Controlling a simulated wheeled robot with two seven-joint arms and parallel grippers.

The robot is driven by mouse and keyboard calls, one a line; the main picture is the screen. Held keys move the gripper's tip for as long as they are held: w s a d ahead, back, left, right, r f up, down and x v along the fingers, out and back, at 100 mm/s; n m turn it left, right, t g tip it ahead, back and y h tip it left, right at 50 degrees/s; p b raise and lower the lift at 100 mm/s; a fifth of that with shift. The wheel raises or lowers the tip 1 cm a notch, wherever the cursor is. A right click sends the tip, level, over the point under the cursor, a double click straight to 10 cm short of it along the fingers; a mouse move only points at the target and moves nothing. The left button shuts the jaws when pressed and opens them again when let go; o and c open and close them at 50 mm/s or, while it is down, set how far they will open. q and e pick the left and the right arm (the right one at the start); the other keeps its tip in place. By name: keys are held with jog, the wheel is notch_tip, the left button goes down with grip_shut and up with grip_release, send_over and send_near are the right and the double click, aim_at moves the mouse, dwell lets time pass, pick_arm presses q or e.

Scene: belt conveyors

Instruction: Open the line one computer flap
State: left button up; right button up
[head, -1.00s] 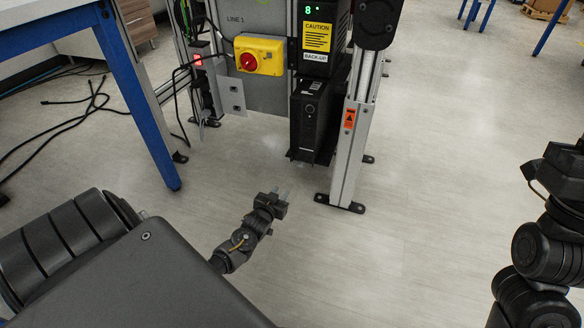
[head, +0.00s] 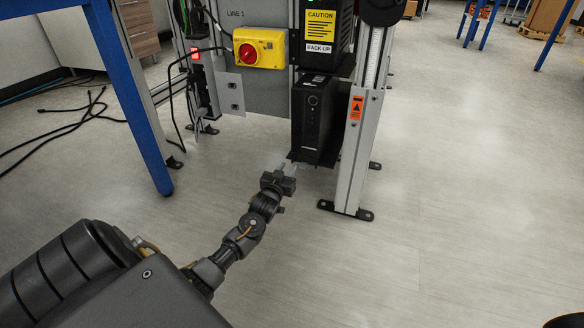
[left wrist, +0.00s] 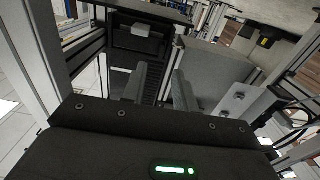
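The line one computer (head: 325,108) is a black upright tower under the back-up unit, below and right of the "LINE 1" panel in the head view. I cannot make out the outline of a flap on it. My left gripper (head: 284,170) is just in front of and below the computer's lower end, pointing towards it. Whether it touches cannot be told. In the left wrist view its two fingers (left wrist: 159,86) stand apart with nothing visible held between them, and dark equipment lies beyond. My right gripper is not in view.
A yellow box with a red rotary switch (head: 259,48) is on the grey panel. A bracket plate (head: 231,94) sits left of the computer. A metal post (head: 359,145) stands to its right. A blue table leg (head: 131,100) is at left.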

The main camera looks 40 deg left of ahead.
aim_at(303, 160)
pick_arm(q)
jog(key=b+x, duration=0.2)
jog(key=x, duration=0.3)
jog(key=shift+w+a+b, duration=0.15)
jog(key=shift+b, duration=0.25)
jog(key=c, duration=0.6)
grip_shut()
